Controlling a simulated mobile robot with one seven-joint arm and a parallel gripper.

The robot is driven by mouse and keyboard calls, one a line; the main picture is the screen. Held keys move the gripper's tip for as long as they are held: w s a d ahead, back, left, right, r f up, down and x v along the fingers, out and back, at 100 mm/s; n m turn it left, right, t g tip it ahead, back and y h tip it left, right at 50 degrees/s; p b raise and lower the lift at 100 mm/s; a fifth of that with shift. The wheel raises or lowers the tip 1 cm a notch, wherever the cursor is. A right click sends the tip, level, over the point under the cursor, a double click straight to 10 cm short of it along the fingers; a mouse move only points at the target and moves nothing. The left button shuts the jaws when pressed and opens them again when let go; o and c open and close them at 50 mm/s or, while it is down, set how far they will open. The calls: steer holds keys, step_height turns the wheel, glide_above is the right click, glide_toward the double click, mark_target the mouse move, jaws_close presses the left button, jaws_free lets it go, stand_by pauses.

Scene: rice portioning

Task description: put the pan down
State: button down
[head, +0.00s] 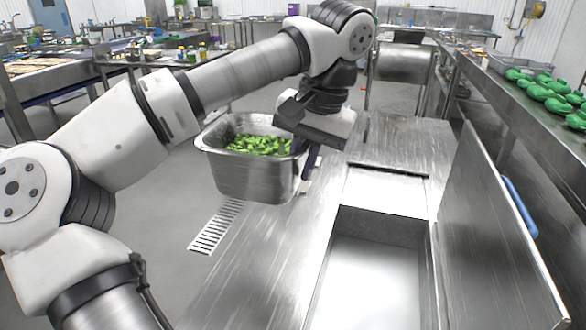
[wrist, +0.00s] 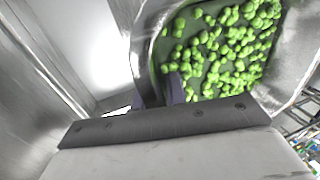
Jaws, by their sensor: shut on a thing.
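The pan (head: 250,176) is a deep steel container with green pieces in it, held up beside the left edge of the steel counter in the head view. My gripper (head: 308,160) is shut on the pan's right rim. In the wrist view the pan (wrist: 145,45) fills the upper right, and the green pieces (wrist: 220,45) cover much of its floor. My gripper (wrist: 172,90) shows at its near wall. The pan looks roughly level. Whether its underside touches the counter edge cannot be told.
The steel counter (head: 260,265) has a rectangular opening (head: 370,285) with a raised lid (head: 490,240) on its right. A bare strip lies left of the opening. A shelf at right holds several green items (head: 550,95). A floor grate (head: 215,228) lies below left.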

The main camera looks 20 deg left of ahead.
steer(key=d+x, duration=0.1)
steer(key=x, duration=0.5)
steer(key=d+p+x, duration=0.1)
steer(key=d+x, duration=0.1)
steer(key=x, duration=0.4)
steer(key=d+f+x, duration=0.1)
steer(key=x, duration=0.5)
steer(key=shift+d+f+p, duration=0.25)
steer(key=shift+f+p, duration=0.1)
steer(key=shift+f, duration=0.05)
steer(key=c, duration=1.8)
jaws_free()
steer(key=shift+f, duration=0.15)
steer(key=shift+c, duration=0.2)
steer(key=o, duration=0.4)
steer(key=b+v, duration=0.1)
steer(key=v, duration=1.1)
